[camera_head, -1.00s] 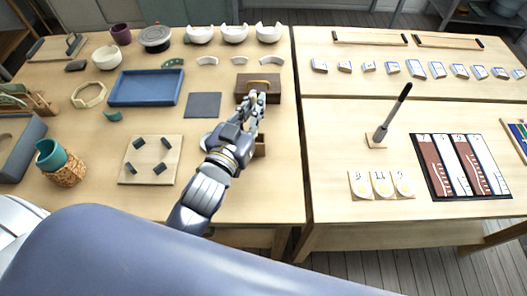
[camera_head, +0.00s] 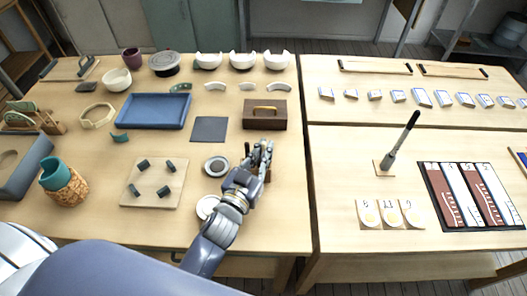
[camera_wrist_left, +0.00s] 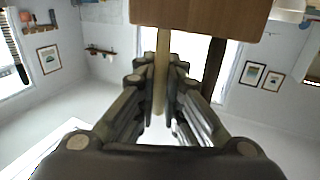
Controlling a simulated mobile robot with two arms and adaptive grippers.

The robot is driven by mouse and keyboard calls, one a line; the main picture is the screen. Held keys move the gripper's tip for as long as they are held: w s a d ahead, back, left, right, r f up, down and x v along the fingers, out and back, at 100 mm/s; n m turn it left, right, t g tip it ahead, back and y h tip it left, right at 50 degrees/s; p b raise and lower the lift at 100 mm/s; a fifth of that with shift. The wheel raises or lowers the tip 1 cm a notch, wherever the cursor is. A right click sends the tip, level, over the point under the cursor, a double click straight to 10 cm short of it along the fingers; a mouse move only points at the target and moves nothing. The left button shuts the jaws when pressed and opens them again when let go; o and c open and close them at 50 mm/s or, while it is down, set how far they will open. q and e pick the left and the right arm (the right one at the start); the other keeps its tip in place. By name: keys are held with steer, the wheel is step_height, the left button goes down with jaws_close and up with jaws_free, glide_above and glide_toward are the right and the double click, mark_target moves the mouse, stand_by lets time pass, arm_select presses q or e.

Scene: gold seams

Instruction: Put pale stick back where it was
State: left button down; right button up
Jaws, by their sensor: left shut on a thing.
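My left gripper (camera_head: 262,152) is shut on the pale stick (camera_wrist_left: 162,72), which shows between the fingers in the left wrist view. The stick's upper part meets the edge of a brown wooden piece (camera_wrist_left: 200,18) in that picture; I cannot tell whether it is fixed in it or in front of it. A darker brown stick (camera_wrist_left: 213,66) runs beside it, to the right. In the head view the gripper is by a small brown wooden block (camera_head: 267,173), mostly hidden behind the hand. The pale stick cannot be made out there. My right gripper is not in view.
A brown box with a gold handle (camera_head: 265,121) stands behind the gripper. A dark square mat (camera_head: 209,129), a small round dish (camera_head: 215,166) and a white dish (camera_head: 207,207) lie to the left. The right table holds an upright brush (camera_head: 400,143).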

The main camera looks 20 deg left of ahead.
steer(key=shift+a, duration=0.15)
arm_select(q)
steer(key=shift+f, duration=0.15)
steer(key=c, duration=2)
jaws_free()
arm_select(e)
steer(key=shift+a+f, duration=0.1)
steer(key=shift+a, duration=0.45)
arm_select(q)
steer(key=shift+r, duration=0.25)
steer(key=s+a+b, duration=0.1)
steer(key=s+b, duration=0.1)
steer(key=s, duration=1)
steer(key=shift+a, duration=0.2)
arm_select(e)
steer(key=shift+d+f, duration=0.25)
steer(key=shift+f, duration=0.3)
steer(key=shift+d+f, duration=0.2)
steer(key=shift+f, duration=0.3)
